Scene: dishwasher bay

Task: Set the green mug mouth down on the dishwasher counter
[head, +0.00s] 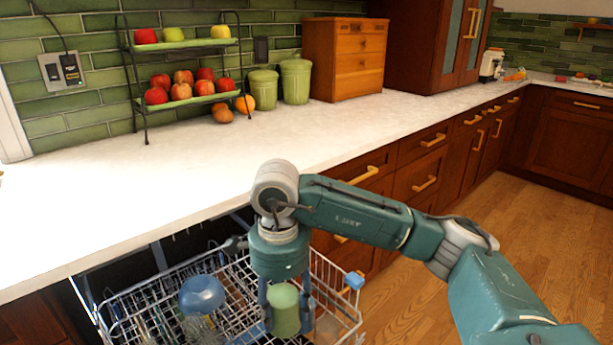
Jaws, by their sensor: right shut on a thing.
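The green mug (285,312) is in the head view, low in the middle, at the right part of the open dishwasher rack. My right gripper (287,318) points down over the rack with its fingers on either side of the mug, shut on it. Which way the mug's mouth faces is hard to tell. The white dishwasher counter (200,178) runs above and behind the rack. My left gripper is not in view.
The wire rack (130,315) also holds a blue bowl (202,295) and some glassware. A fruit stand (185,97), green canisters (296,80) and a wooden drawer box (345,60) stand along the back of the counter. The counter's front half is clear.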

